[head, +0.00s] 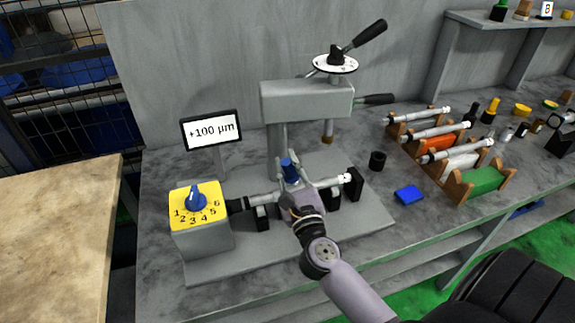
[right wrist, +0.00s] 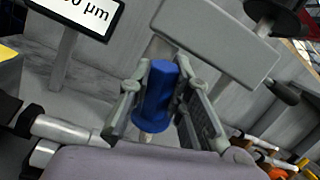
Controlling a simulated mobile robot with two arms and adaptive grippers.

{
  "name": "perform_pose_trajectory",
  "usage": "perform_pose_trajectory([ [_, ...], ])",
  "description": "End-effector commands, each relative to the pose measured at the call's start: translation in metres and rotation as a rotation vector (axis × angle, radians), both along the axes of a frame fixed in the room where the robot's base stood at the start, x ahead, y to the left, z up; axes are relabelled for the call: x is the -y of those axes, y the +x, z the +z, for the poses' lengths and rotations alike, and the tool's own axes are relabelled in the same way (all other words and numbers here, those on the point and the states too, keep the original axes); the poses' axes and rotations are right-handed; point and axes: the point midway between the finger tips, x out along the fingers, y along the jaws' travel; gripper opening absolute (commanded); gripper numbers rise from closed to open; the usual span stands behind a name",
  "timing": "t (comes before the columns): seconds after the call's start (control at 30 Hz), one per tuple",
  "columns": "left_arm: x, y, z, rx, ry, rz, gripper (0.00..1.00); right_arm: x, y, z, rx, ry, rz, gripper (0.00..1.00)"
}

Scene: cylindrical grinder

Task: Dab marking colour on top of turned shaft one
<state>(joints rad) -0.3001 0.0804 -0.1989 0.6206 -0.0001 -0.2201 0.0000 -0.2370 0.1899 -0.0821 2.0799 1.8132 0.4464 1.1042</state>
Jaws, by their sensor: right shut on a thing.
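My right gripper (head: 289,182) is shut on a blue marker (head: 287,168), held upright above the grinder bed. The marker also shows between the fingers in the right wrist view (right wrist: 157,92), with a pale tip below. A grey metal shaft (head: 327,183) lies across the grinder on black supports, and it shows at the left of the right wrist view (right wrist: 65,130). The gripper hides the shaft's middle, so I cannot tell whether the tip touches it. I cannot read which number this shaft has. My left gripper is not in view.
The grinder head (head: 305,102) stands just behind the marker. A yellow dial box (head: 180,195) is on the left, below a display (head: 212,129) reading +100 µm. A blue pad (head: 408,195) and black cup (head: 377,160) lie right. A wooden rack (head: 464,190) holds several shafts.

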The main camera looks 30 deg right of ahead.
Motion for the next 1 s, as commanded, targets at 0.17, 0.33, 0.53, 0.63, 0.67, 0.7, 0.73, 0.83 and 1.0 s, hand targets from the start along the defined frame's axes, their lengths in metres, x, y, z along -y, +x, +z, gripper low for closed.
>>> perform_pose_trajectory([
  [0.17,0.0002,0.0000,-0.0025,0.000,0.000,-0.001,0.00,0.0000,0.0000,-0.0029,0.000,0.000,0.000,0.00],
  [0.33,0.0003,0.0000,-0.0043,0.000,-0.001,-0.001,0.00,0.0000,0.0000,-0.0049,0.000,0.000,0.000,0.00],
  [0.53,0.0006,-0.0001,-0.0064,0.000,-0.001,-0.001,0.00,0.0001,0.0000,-0.0073,0.000,0.000,0.000,0.00],
  [0.63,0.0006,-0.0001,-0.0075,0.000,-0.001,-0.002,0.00,0.0001,-0.0001,-0.0086,0.000,0.000,0.000,0.00],
  [0.67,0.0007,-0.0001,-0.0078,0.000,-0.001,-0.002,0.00,0.0000,0.0000,-0.0089,0.000,0.000,0.000,0.00],
  [0.7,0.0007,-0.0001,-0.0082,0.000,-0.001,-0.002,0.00,0.0000,0.0000,-0.0094,0.000,0.000,0.000,0.00],
  [0.73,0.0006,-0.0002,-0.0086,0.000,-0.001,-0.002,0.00,0.0001,0.0000,-0.0098,0.000,0.000,0.000,0.00],
  [0.83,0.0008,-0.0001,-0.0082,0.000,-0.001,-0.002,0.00,0.0000,0.0000,-0.0094,0.000,0.000,0.000,0.00],
  [1.0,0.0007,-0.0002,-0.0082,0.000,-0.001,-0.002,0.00,0.0001,0.0000,-0.0094,0.000,0.000,0.000,0.00],
])
